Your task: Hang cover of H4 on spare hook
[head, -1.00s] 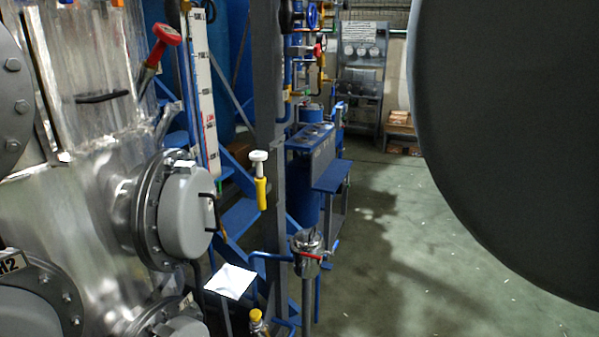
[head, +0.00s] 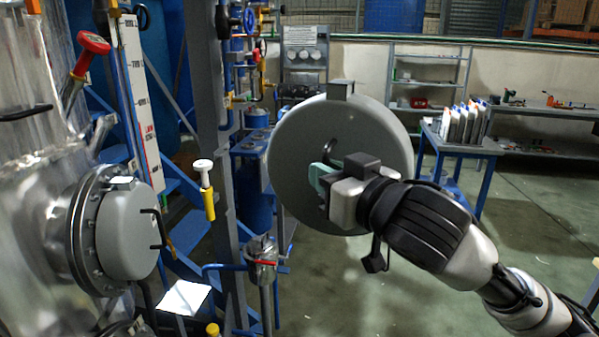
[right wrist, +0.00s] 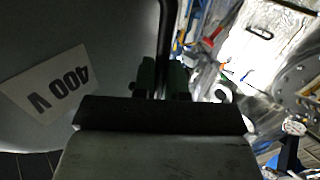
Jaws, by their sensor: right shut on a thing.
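A large round grey cover (head: 340,130) hangs in the air in the middle of the head view, with a small block on its top rim. My right gripper (head: 322,180), with greenish fingertips, is shut on the cover's dark handle (head: 331,150). In the right wrist view the grey cover (right wrist: 80,30) fills the left side, with a "400 V" label upside down on it. The fingertips (right wrist: 158,78) meet at the dark handle bar there. My left gripper is out of view. I cannot make out the spare hook or an H4 mark.
A metal vessel (head: 30,200) with a smaller capped port (head: 125,230) stands at left. Blue steps and a grey post (head: 203,120) stand beside it. A blue table (head: 455,142) with upright boxes and shelves stand behind right. Floor at right is clear.

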